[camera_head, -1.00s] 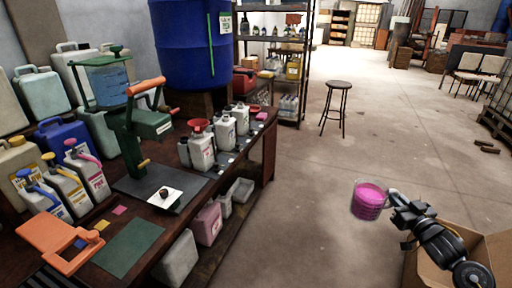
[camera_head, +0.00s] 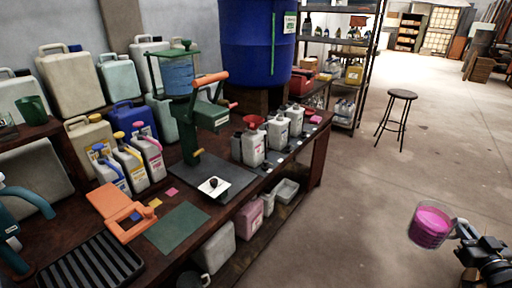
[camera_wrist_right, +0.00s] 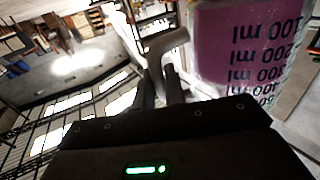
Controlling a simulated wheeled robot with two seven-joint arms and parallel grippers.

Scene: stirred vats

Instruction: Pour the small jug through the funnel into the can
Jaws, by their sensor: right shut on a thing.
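The small jug (camera_head: 430,228) is clear and holds pink liquid. It is in the air over the floor at the lower right of the head view, slightly tilted. My right gripper (camera_head: 460,229) is shut on its handle. In the right wrist view the jug (camera_wrist_right: 240,45) shows dark volume marks, and the gripper fingers (camera_wrist_right: 162,86) are at the pale handle. The red funnel (camera_head: 253,121) sits on top of a white can (camera_head: 253,148) on the bench, well left of the jug. My left gripper is not in view.
The dark bench (camera_head: 222,212) carries several other white cans (camera_head: 277,134), a green press with an orange handle (camera_head: 190,110), coloured jerrycans and an orange tool (camera_head: 118,212). A blue drum (camera_head: 250,45) and a stool (camera_head: 400,100) stand behind. The floor between bench and jug is clear.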

